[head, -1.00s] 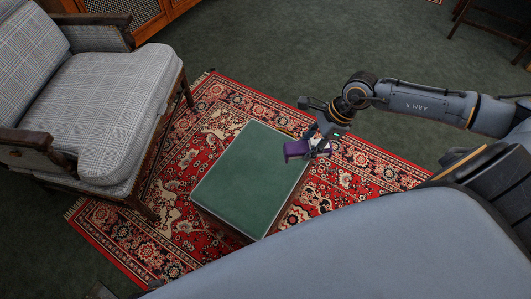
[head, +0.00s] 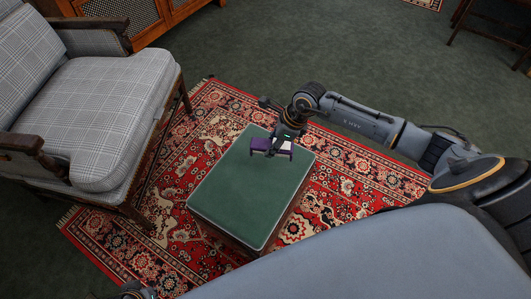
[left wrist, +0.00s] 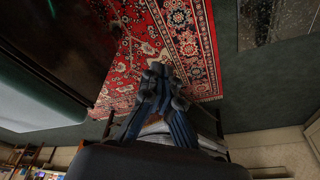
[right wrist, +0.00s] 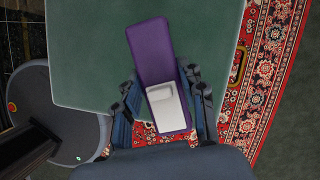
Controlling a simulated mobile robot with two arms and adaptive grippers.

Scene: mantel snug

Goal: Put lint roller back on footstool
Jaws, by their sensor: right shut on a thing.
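The lint roller is a purple piece with a white block on it; it shows in the head view (head: 261,145) and the right wrist view (right wrist: 151,50). My right gripper (head: 284,147) is shut on it, with fingers on both sides in the right wrist view (right wrist: 163,98). It holds the roller over the far part of the green-topped footstool (head: 245,195); whether the roller touches the top, I cannot tell. My left gripper (left wrist: 161,78) is empty, its fingertips together, low beside the rug in its wrist view.
The footstool stands on a red patterned rug (head: 130,235). A grey plaid armchair (head: 95,125) stands to the left. A wooden cabinet (head: 150,15) is at the back. The footstool's near part is bare, and green carpet lies open behind.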

